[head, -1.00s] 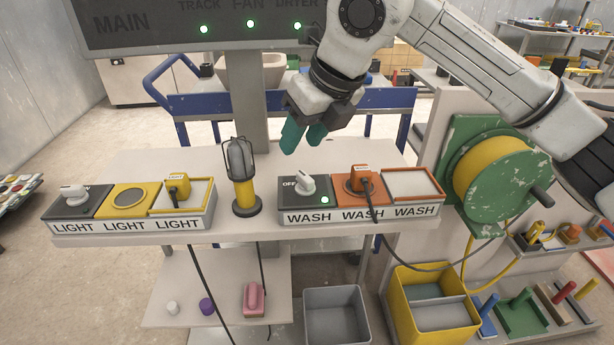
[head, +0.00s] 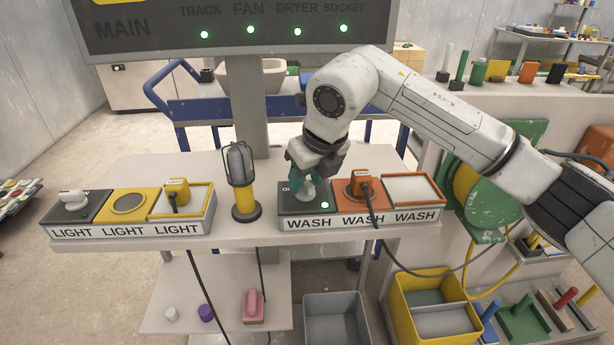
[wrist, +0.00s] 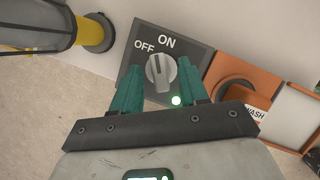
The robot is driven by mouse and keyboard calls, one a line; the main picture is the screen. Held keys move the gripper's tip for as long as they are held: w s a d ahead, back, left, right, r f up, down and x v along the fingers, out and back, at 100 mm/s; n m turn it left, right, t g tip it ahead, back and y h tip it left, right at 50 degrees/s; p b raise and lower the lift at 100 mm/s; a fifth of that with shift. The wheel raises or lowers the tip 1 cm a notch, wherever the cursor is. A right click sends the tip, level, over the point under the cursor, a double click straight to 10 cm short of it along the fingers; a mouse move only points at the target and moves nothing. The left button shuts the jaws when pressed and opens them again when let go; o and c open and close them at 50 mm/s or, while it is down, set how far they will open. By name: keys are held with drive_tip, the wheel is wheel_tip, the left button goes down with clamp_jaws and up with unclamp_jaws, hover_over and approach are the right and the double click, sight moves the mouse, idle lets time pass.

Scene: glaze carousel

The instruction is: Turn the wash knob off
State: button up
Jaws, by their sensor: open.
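The wash knob (wrist: 161,74) is a pale grey knob on a dark plate (wrist: 183,40) marked OFF and ON. In the wrist view its ridge points up towards the ON side, and a green lamp (wrist: 176,100) is lit beside it. In the head view the knob (head: 307,190) is partly hidden by my gripper. My gripper (wrist: 160,80) has two green fingers, open, one on each side of the knob. I cannot tell whether they touch it. In the head view my gripper (head: 306,184) is right over the wash plate.
An orange socket with a plug (head: 361,187) and an open tray (head: 413,189) stand to the right of the knob. A caged lamp (head: 242,182) stands to its left. The light panel (head: 130,229) is farther left. A black cable hangs from the plug.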

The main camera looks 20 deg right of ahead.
clamp_jaws()
idle(0.5)
drive_tip(key=shift+w+d+f+n+y+b, duration=0.1)
drive_tip(key=shift+n+y+b, duration=0.2)
drive_tip(key=shift+n, duration=0.8)
drive_tip(key=n+g+y, duration=0.1)
drive_tip(key=n, duration=0.2)
drive_tip(key=n+g+y, duration=0.1)
drive_tip(key=n, duration=0.2)
drive_tip(key=n+g, duration=0.1)
drive_tip(key=n, duration=0.2)
drive_tip(key=shift+w+d+n+y, duration=0.1)
drive_tip(key=shift+w+n+y, duration=0.1)
drive_tip(key=shift+n+y, duration=0.15)
